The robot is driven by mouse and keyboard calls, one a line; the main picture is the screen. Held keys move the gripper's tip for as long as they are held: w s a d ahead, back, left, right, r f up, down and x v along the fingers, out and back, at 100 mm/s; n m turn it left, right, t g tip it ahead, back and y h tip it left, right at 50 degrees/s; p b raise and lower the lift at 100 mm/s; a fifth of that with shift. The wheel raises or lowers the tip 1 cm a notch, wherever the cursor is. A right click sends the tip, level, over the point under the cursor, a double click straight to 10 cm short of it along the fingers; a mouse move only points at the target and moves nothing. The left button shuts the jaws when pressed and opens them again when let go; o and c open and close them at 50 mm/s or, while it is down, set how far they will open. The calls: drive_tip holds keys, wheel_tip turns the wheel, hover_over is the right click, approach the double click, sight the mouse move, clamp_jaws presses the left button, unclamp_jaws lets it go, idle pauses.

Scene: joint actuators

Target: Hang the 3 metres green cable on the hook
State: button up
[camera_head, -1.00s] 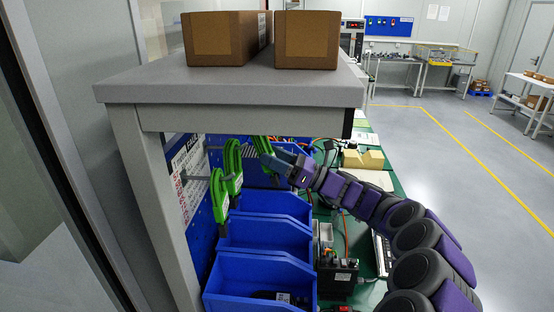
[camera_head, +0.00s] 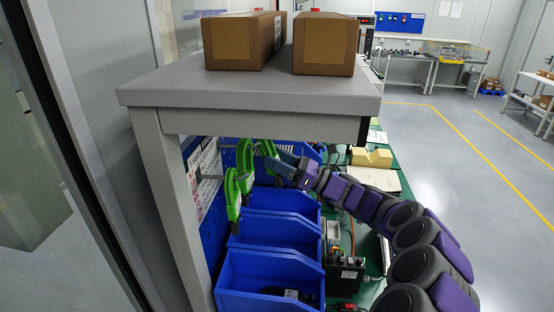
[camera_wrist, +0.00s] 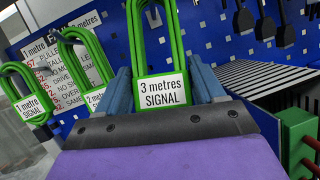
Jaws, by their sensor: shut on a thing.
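The green 3 metres cable (camera_wrist: 135,40) is a long upright loop with a white label reading "3 metres SIGNAL" (camera_wrist: 163,89). My gripper (camera_wrist: 164,84) is shut on it around the label, with one blue-grey finger on each side. A grey metal hook (camera_wrist: 152,16) shows inside the top of the loop; I cannot tell whether the loop rests on it. In the head view the held cable (camera_head: 267,148) is at the tip of my gripper (camera_head: 284,163), close to the blue pegboard under the shelf.
Green cables labelled 1 metre (camera_wrist: 29,107) and 2 metres (camera_wrist: 90,50) hang to the left. Black tools (camera_wrist: 243,20) hang at the upper right. Blue bins (camera_head: 268,270) stand below, and the grey shelf (camera_head: 250,92) with cardboard boxes (camera_head: 325,45) is overhead.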

drive_tip(key=shift+f, duration=0.2)
drive_tip(key=o, duration=1.2)
drive_tip(key=shift+w, duration=0.1)
drive_tip(key=shift+o, duration=1.1)
drive_tip(key=shift+r, duration=0.1)
